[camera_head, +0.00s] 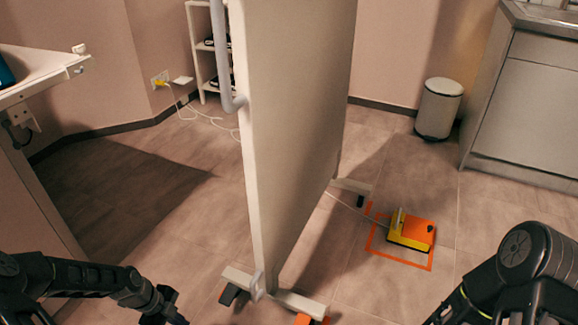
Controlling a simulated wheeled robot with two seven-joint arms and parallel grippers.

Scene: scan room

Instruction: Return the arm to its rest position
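My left arm comes in from the lower left. Its dark end, with the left gripper (168,312), is at the bottom edge of the picture over the floor, and I cannot make out whether the fingers are open or shut. My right arm (525,270) is bent at the lower right. Its gripper is below the picture and hidden. I see nothing held in the visible part of either arm.
A tall pale screen on feet (300,120) stands in the middle, close ahead. An orange and yellow pedal box (415,233) with a cable sits within an orange floor outline. A table (40,72) is at left, a bin (438,108) and cabinet (525,115) at right.

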